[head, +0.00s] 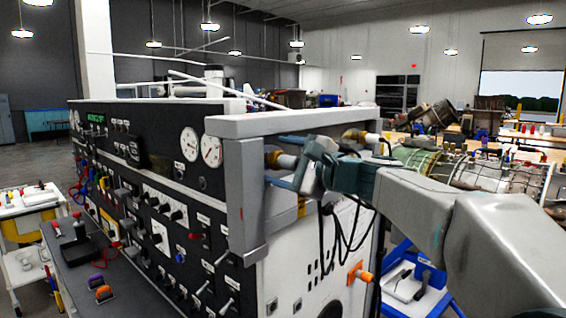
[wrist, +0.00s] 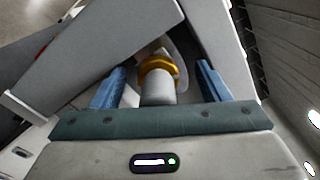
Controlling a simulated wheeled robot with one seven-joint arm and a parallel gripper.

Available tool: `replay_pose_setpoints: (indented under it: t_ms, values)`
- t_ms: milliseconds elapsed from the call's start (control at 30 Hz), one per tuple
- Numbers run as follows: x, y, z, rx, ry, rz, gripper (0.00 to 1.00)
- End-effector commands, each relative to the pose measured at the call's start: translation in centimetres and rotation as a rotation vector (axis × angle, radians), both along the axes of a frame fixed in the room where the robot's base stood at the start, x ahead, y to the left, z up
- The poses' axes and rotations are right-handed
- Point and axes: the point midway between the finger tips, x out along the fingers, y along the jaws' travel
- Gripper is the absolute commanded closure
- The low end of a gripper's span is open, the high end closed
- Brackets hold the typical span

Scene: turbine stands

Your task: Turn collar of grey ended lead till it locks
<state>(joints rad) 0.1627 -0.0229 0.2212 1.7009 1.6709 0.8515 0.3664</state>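The grey-ended lead (wrist: 158,90) shows in the wrist view as a pale grey cylinder. Its gold collar (wrist: 157,67) sits just beyond it, against a grey plate. My gripper (wrist: 162,68) has its two blue fingers spread, one on each side, with gaps to the lead and collar. In the head view my gripper (head: 281,162) points left at the grey frame on the console's end. A gold collar (head: 285,160) shows between its blue fingers there. The rest of that lead is partly hidden by my wrist.
The grey frame (head: 240,190) surrounds the fittings closely. Another gold fitting (head: 361,136) is behind my wrist. Black cables (head: 342,235) hang below it, and an orange fitting (head: 359,274) sticks out lower on the white side. The gauge console (head: 150,190) stands left.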

Motion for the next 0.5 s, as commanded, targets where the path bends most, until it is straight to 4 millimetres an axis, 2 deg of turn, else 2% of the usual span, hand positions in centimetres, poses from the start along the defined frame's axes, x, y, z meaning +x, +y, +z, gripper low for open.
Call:
replay_pose_setpoints:
  t_ms: [67,100,133,500]
  values:
    - [-0.12,0.29,-0.08,-0.001,0.001,0.006,0.28]
    - [-0.14,0.33,-0.07,-0.001,0.001,0.008,0.23]
    - [-0.15,0.36,-0.07,-0.001,0.001,0.008,0.21]
    - [-0.75,-0.01,-0.29,-0.003,0.001,0.014,0.21]
